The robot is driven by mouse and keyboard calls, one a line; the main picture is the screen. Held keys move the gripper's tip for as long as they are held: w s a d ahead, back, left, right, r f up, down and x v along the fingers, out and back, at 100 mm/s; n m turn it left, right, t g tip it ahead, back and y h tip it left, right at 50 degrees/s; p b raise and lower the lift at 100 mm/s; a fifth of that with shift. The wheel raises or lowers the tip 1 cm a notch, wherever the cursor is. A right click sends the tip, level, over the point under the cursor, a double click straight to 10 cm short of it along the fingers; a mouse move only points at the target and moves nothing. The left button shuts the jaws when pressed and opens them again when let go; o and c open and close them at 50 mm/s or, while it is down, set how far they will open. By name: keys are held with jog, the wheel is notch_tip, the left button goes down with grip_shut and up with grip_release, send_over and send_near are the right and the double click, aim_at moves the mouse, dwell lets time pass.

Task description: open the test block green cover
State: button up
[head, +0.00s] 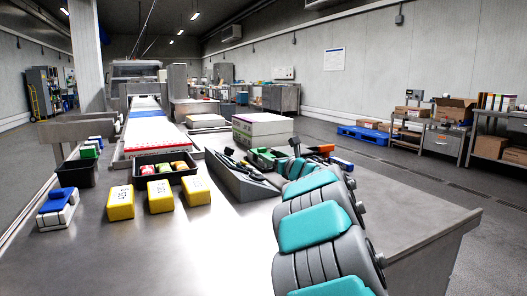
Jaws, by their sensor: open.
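Three yellow labelled blocks (160,196) stand in a row on the near steel table; their dark lettering is too small to read surely. A black tray (191,179) behind them holds small green, red and yellow items. A dark bin (76,177) at the left holds green (89,152) and blue-topped pieces. A green open-looking item (263,157) lies beyond the grey holder. I cannot tell which green part is the test block cover. My teal and grey arm reaches in from the lower right. My gripper (294,147), small and partly hidden by the arm, appears open and empty near the green item.
A blue and white block (57,208) stands at the table's left. A grey sloped holder (240,181) with black tools lies mid-table. Orange (321,149) and blue items sit beyond my arm. Stacked white boxes (262,128) stand behind. The table's front middle is clear.

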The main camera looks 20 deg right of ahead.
aim_at(263, 151)
jog(key=shift+w+a+p, duration=0.15)
jog(key=shift+w+p, duration=0.75)
jog(key=shift+w, duration=2.75)
grip_shut()
